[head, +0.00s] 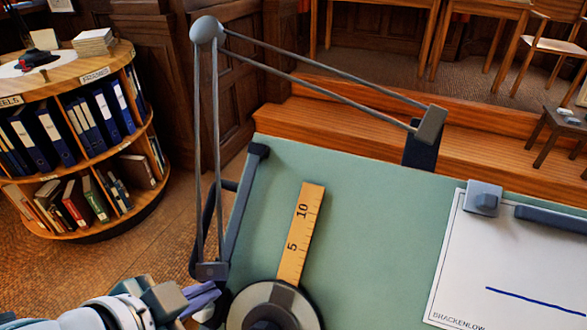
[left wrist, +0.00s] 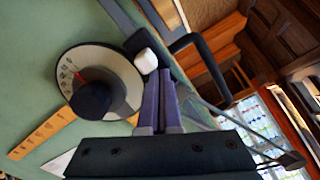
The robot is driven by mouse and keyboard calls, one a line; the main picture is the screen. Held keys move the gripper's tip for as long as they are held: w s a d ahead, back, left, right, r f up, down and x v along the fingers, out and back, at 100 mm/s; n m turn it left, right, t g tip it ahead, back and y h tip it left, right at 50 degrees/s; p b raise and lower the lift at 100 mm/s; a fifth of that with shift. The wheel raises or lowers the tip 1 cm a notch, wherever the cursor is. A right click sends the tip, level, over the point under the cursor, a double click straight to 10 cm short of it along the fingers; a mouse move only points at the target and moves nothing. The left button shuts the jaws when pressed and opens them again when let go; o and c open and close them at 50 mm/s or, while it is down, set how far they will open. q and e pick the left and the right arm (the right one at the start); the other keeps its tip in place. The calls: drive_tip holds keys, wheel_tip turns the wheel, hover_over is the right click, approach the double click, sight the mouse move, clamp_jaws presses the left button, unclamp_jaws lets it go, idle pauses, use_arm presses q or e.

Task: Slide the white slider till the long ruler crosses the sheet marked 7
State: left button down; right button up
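A wooden ruler (head: 302,230) marked 5 and 10 runs up the green board from a round dial (head: 236,312), cut off below in the head view. In the left wrist view the dial (left wrist: 100,80) has a dark knob and red pointer, and a wooden ruler (left wrist: 42,134) extends from it. The white slider (left wrist: 146,61) sits beside the dial, near the board's edge. My left gripper (left wrist: 161,78) has its purple fingers together, just short of the slider; it also shows in the head view (head: 212,290). I see no 7 on any sheet. My right gripper is out of view.
The green board (head: 370,230) is bare between ruler and the white sheet (head: 500,260) lettered BRACKENLOW, with a blue line. A grey lamp-like linkage (head: 208,150) stands over the board's left edge. A round bookcase (head: 80,130) stands left.

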use_arm(q)
drive_tip(key=shift+s+a+f+b, duration=0.3)
drive_tip(key=shift+s+f+b, duration=0.05)
drive_tip(key=shift+s+f, duration=0.35)
drive_tip(key=shift+s+a+f+b, duration=0.3)
drive_tip(key=shift+s+f, duration=0.3)
drive_tip(key=shift+f, duration=0.2)
drive_tip(key=shift+s+a+f+b, duration=0.2)
drive_tip(key=shift+s+f+b, duration=0.2)
drive_tip(key=shift+s+f, duration=0.25)
drive_tip(key=shift+s+a+f+b, duration=0.25)
drive_tip(key=shift+s+f+b, duration=0.15)
drive_tip(key=shift+s+f, duration=0.25)
drive_tip(key=shift+s+a+f+b, duration=0.2)
drive_tip(key=shift+s+f+b, duration=0.2)
drive_tip(key=shift+s+f, duration=0.2)
drive_tip(key=shift+s+a+f+b, duration=0.25)
drive_tip(key=shift+s+f+b, duration=0.15)
drive_tip(key=shift+s+f, duration=0.3)
drive_tip(key=shift+w+r, duration=0.1)
drive_tip(key=shift+w, duration=0.05)
